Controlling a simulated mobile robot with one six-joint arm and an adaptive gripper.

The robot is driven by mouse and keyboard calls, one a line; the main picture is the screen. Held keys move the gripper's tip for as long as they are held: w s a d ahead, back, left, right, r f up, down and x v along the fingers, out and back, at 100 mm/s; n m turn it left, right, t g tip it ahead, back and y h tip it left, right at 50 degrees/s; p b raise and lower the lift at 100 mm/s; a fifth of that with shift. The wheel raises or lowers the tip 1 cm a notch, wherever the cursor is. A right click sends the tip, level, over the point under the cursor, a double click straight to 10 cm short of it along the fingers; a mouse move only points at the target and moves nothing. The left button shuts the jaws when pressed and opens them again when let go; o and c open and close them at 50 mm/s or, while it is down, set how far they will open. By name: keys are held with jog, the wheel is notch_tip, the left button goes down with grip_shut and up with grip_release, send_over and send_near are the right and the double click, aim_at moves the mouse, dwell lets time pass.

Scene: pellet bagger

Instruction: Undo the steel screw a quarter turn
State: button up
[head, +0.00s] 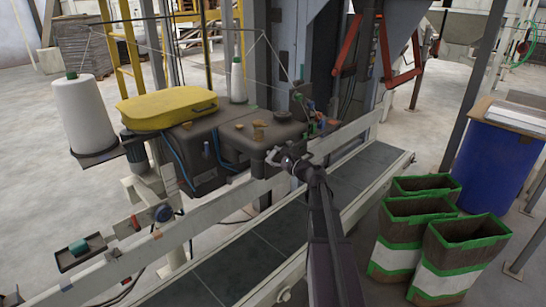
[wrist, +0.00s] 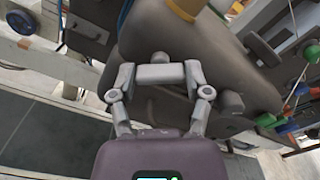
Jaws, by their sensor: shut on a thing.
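The dark grey sewing machine head (head: 262,132) stands beside the conveyor, and my gripper (head: 281,157) reaches its near right end. In the wrist view, the machine's dark casing (wrist: 250,70) fills the area beyond the fingers. In the head view the screw is too small and too covered by my gripper to make out.
A grey knob (wrist: 232,102) sticks out close to the right finger. Coloured thread guides (wrist: 285,122) lie further right. A pale rail (head: 215,198) and the dark conveyor belt (head: 235,262) run below my arm. Open green-rimmed bags (head: 445,250) and a blue bin (head: 497,165) stand right.

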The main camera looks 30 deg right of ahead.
jog(key=n, duration=1.1)
dwell(0.6)
jog(key=o, duration=1.2)
jog(key=shift+c, duration=0.2)
jog(key=v, duration=1.2)
